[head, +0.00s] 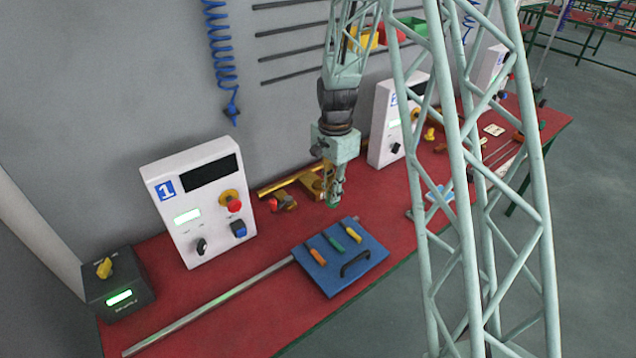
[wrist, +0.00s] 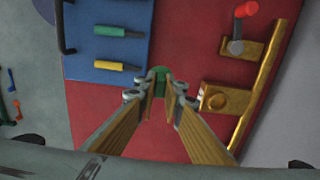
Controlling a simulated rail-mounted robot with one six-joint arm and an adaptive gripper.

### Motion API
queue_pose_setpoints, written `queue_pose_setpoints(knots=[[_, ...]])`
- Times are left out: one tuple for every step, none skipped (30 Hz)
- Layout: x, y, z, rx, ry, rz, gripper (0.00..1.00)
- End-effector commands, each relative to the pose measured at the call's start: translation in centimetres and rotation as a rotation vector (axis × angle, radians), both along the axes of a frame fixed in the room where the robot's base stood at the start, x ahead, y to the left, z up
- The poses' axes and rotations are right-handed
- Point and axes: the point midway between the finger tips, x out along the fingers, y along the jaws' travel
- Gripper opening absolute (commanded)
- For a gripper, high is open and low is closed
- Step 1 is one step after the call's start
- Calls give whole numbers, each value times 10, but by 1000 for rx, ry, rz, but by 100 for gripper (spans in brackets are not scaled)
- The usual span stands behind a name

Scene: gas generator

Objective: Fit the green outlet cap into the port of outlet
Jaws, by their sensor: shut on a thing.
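My gripper (head: 333,196) points down over the red bench and is shut on the green outlet cap (head: 332,205). In the wrist view the cap (wrist: 160,74) shows at the ends of my gripper's fingers (wrist: 160,90), partly hidden by them. The brass outlet block (wrist: 224,100) lies to the right of the cap in the wrist view, with a round port (wrist: 217,101) in its face. The cap is apart from the port. In the head view the brass block (head: 312,186) is partly behind my gripper.
A brass pipe (wrist: 264,85) runs beside the block, near a red-handled valve (wrist: 243,12). The blue board (head: 345,277) with orange, green and yellow pieces lies in front of my gripper. White panel 1 (head: 200,200) stands left. Red bench shows between board and brass block.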

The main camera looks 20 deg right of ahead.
Motion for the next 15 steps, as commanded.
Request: queue_pose_setpoints(knots=[[-2, 4, 3, 0, 1, 1, 0], [-3, 6, 4, 0, 1, 0, 0], [-4, 9, 4, 1, 1, 0, 0], [-4, 10, 5, 0, 1, 1, 0], [-5, 11, 5, 0, 1, 1, 0], [-5, 12, 5, 0, 1, 1, 0], [-5, 12, 5, 0, 1, 1, 0], [-6, 13, 5, 0, 1, 1, 0], [-5, 13, 5, 0, 1, 0, 0], [-5, 13, 5, 0, 1, 0, 0], [-5, 13, 5, 0, 0, 0, 0], [-5, 13, 4, 0, 0, 0, 0], [-5, 13, 4, 0, 0, 0, 0], [-5, 13, 4, 0, 0, 0, 0], [-5, 13, 4, 0, 0, 0, 0]])
